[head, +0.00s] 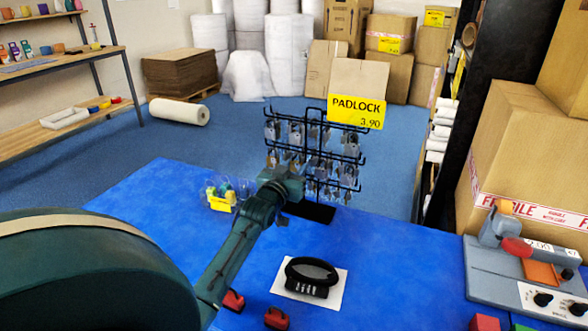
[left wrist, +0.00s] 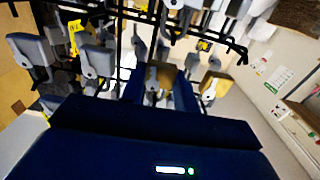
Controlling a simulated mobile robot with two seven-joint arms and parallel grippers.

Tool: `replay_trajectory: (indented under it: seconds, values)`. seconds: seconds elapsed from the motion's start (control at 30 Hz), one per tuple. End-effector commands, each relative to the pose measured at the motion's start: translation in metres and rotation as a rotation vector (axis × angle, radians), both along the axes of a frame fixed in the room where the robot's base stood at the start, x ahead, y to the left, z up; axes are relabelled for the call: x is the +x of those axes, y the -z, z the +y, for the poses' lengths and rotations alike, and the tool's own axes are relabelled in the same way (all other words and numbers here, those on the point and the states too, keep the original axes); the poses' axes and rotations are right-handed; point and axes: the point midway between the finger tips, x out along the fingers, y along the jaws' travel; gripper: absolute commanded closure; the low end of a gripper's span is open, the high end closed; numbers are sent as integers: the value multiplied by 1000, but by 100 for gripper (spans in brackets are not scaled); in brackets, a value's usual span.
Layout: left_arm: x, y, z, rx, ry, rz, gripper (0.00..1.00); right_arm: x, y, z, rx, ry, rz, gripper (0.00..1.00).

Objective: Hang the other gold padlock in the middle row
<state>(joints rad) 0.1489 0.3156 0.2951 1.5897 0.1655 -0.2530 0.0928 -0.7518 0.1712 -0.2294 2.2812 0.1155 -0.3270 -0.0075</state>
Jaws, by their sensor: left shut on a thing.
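The black wire rack (head: 316,122) stands on the blue table with several padlocks hanging in rows under the yellow PADLOCK sign (head: 356,111). My left gripper (head: 286,178) is at the front left of the rack, close to its lower hooks. In the left wrist view, its blue fingers are shut on a gold padlock (left wrist: 161,73), with the rack just beyond. The head view hides this padlock behind the gripper. Another gold padlock (left wrist: 214,86) is to its right in the wrist view. I cannot tell whether the held padlock touches a hook. My right gripper is not in view.
Silver padlocks (left wrist: 98,61) hang close around the fingers. A clear container with coloured items (head: 222,197) stands left of the rack. A grey device (head: 525,265) stands at right. The table's left part is clear.

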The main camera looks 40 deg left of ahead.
Motion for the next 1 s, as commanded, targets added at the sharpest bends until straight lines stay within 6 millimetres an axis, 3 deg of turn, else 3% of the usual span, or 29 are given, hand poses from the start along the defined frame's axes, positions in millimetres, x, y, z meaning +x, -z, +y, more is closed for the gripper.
replay_trajectory:
  seconds: [0.13,0.17,0.47,0.77,1.0]
  values:
    - [0,0,0,0,0,-1,88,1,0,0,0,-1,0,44]
    - [0,-1,0,0,0,-1,68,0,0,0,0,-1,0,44]
    - [0,0,0,0,0,-1,44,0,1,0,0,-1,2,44]
    - [-4,0,-2,-1,0,1,44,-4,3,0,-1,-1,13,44]
    - [-42,1,-14,-2,1,2,44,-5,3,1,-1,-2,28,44]
